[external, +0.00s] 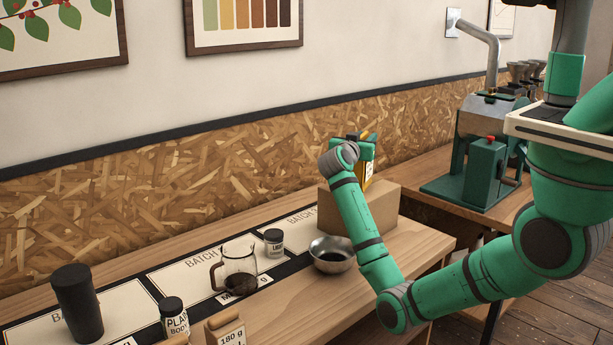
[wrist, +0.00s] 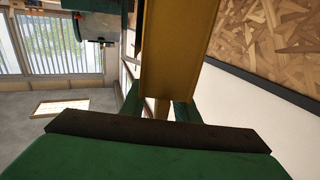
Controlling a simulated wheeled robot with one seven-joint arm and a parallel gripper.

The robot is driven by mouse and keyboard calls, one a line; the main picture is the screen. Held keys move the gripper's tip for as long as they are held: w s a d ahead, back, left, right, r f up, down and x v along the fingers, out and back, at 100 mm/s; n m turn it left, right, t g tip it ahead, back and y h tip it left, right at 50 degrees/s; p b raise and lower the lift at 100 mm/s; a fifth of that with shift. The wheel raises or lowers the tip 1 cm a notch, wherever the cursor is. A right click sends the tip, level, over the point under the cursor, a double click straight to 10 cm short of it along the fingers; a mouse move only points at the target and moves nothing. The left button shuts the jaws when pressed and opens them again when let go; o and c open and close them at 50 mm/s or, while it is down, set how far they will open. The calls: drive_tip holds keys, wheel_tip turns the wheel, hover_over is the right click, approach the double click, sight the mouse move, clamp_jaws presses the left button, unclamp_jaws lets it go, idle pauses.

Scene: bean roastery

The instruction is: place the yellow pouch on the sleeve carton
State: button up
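The yellow pouch (external: 369,171) shows only in part beside my gripper in the external view, with a pale label on it. It fills the upper middle of the wrist view (wrist: 170,62), between the two green fingers. My gripper (external: 364,148) is shut on the pouch; it also shows in the wrist view (wrist: 160,108). The sleeve carton (external: 387,212) is a plain brown box on the bench, partly hidden by my arm. The pouch is over the carton's top; I cannot tell whether it touches.
A metal bowl (external: 331,256) stands left of the carton. A glass jug (external: 238,268), a small labelled jar (external: 274,243), another jar (external: 173,316) and a black cylinder (external: 77,303) stand further left. A green machine (external: 484,160) stands to the right.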

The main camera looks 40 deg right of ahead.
drive_tip(key=v, duration=1.1)
drive_tip(key=shift+f, duration=0.1)
